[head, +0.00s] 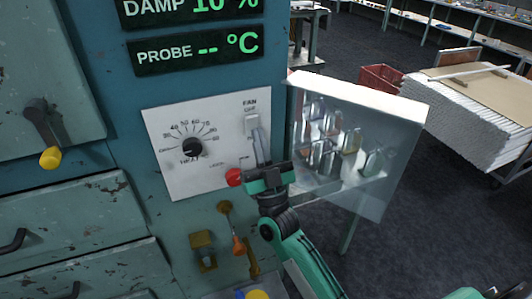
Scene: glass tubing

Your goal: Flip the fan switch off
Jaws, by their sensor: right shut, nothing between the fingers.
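The white fan switch (251,122) sits under the FAN label at the upper right of a white control panel (180,177) on the teal cabinet. The small word under the label is too blurred to read, and I cannot tell which way the switch is set. My right gripper (257,133) reaches up from below, shut and empty. Its grey fingertips are at the lower edge of the switch; I cannot tell whether they touch it. My left gripper is not in view.
A heat dial (192,147) and a red knob (233,177) are on the same panel. A clear-fronted case (345,150) of glass pieces stands close to the right of my gripper. Below are a brass fitting (203,250) and an orange-tipped lever (239,245).

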